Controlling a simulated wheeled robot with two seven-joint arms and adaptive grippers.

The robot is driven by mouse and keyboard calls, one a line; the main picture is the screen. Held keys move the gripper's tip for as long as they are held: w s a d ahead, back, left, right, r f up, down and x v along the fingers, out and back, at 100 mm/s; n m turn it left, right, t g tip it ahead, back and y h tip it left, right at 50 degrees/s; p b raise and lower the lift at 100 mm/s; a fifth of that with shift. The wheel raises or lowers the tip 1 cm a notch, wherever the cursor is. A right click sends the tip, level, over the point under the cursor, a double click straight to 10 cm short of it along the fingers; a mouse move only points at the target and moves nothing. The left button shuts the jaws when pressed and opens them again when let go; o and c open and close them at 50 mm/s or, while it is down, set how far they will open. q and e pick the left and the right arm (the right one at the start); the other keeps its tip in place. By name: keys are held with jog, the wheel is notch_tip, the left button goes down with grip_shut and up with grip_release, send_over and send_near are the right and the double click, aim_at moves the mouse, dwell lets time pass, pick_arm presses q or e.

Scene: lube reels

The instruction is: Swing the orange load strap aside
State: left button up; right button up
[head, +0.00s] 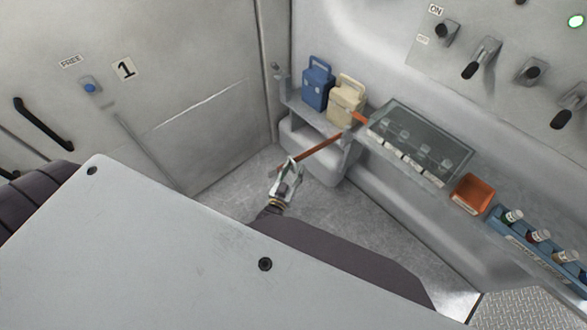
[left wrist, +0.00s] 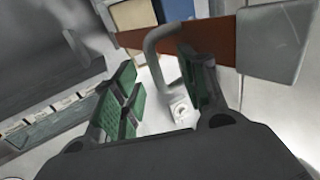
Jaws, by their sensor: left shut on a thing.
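The orange load strap (head: 320,147) runs from my left gripper up and right to the shelf, in front of the cream canister. In the left wrist view the strap (left wrist: 218,38) crosses the top, with a grey end piece (left wrist: 278,42) at the right. A grey loop handle (left wrist: 160,48) on the strap passes between the fingers. My left gripper (head: 291,168), also in the left wrist view (left wrist: 165,70), is shut on this handle. My right gripper is not in view.
A blue canister (head: 316,88) and a cream canister (head: 345,103) stand on the corner shelf. A glass-topped case (head: 425,135), an orange bin (head: 472,194) and a blue bottle rack (head: 520,238) line the right wall. The floor (head: 225,195) left of the gripper is clear.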

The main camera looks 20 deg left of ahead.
pick_arm(q)
jog(key=s, duration=1)
jog(key=shift+s, duration=0.4)
jog(key=shift+d, duration=0.1)
dwell(0.4)
